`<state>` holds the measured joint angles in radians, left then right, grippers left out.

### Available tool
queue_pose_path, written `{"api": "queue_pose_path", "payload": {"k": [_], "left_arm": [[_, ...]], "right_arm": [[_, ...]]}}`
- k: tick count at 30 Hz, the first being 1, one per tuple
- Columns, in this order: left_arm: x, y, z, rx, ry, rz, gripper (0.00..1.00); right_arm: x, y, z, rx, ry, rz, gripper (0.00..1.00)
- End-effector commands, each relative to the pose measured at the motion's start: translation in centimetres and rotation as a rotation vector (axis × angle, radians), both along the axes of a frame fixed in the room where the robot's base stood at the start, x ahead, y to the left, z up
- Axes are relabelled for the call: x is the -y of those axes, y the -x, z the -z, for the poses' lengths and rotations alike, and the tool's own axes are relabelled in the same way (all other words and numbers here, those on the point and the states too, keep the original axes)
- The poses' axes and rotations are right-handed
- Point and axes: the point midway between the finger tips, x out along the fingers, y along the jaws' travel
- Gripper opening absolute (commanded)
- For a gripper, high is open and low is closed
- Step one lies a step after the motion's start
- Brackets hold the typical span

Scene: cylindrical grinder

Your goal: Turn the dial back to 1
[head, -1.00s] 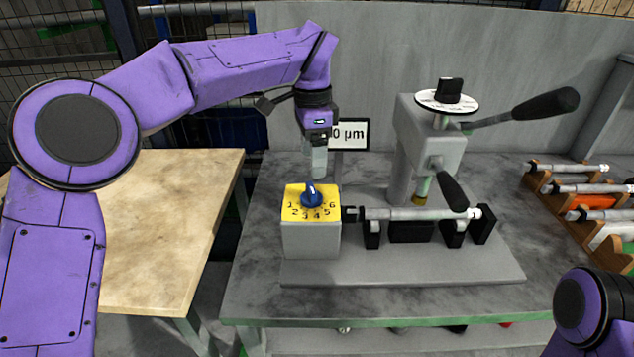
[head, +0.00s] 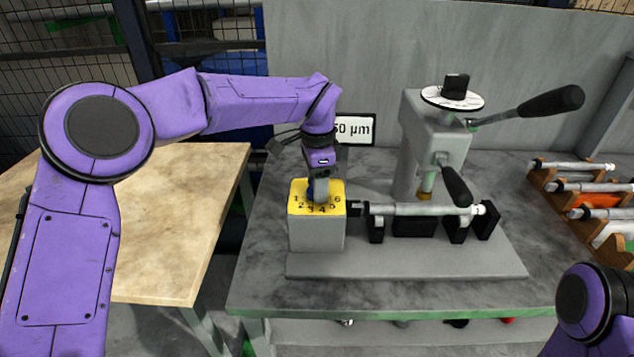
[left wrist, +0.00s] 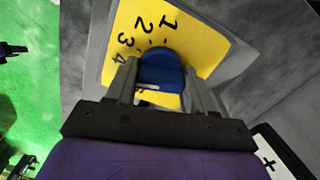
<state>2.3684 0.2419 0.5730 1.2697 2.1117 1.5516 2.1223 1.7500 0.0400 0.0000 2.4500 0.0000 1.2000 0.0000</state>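The blue dial (left wrist: 160,72) sits on the yellow numbered face (head: 300,206) of a grey box (head: 316,236). In the head view my left gripper (head: 321,196) is down over the dial and hides most of it. In the left wrist view the two fingers (left wrist: 160,90) stand on either side of the dial, apart from each other. I cannot tell whether they press on it. The numbers 1 to 4 show beside the dial there; its pointer direction is hidden. My right gripper is out of view; only part of my right arm shows.
A grey press (head: 436,135) with black-handled levers stands right of the box. A metal shaft (head: 420,210) lies across black supports in front of it. A sign reading "50 µm" (head: 355,129) stands behind. A wooden rack (head: 570,195) with shafts is at the right.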

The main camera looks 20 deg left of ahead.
Motion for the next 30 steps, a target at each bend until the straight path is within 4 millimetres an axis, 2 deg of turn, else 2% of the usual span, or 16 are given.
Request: {"api": "queue_pose_path", "payload": {"k": [8,14,30], "left_arm": [[0.08,-0.04,-0.13,0.002,0.002,0.018,0.23],[0.1,-0.05,-0.13,0.003,0.004,0.098,0.23],[0.11,0.03,-0.32,0.005,0.004,0.574,0.23]], "right_arm": [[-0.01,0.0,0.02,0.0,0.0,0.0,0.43],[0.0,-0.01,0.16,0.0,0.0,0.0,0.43],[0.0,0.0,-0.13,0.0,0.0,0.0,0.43]]}}
